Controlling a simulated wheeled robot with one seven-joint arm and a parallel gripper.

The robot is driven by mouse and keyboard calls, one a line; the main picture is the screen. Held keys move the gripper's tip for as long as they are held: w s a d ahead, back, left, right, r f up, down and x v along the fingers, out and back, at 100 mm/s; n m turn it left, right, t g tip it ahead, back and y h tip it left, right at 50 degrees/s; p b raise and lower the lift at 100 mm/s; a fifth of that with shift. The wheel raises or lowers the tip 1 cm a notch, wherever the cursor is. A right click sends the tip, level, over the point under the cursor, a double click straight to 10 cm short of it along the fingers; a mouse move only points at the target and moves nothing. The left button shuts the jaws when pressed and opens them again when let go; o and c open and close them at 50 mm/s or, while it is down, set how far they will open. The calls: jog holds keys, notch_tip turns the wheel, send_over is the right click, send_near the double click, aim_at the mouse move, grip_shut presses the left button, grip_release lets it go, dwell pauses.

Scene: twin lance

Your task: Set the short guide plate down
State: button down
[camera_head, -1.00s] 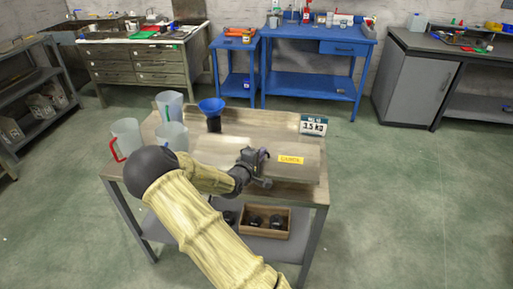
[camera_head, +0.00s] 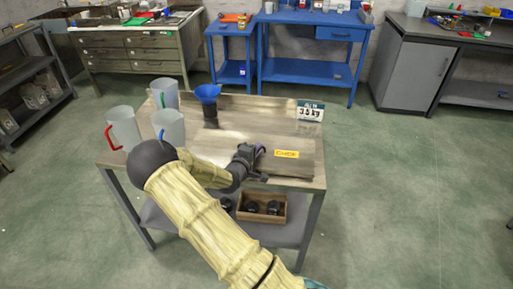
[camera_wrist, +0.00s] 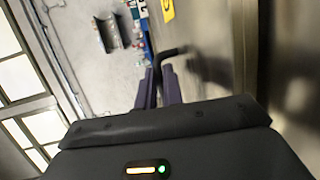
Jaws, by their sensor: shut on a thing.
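The short guide plate (camera_head: 297,168) is a grey sheet with a yellow label (camera_head: 286,154), at the right front of the wooden-topped bench (camera_head: 165,176). My gripper (camera_head: 258,164) is at the plate's left side and shut on it. In the wrist view the gripper (camera_wrist: 163,88) has its purple fingers close together by a dark bent handle-like piece (camera_wrist: 173,51). The yellow label (camera_wrist: 168,10) shows at the top of that view. My arm and the steep angle hide the grip itself. I cannot tell whether the plate's underside touches the bench top.
A 3.5 kg sign (camera_head: 310,111) stands at the bench's back right. A wooden box (camera_head: 262,208) with dark items is on the lower shelf. The bench's middle top is fairly clear.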

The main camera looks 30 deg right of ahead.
jog(key=c, duration=1.5)
grip_release()
jog(key=shift+s+f, duration=0.1)
jog(key=shift+c, duration=0.2)
jog(key=shift+a, duration=0.1)
jog(key=v, duration=1.2)
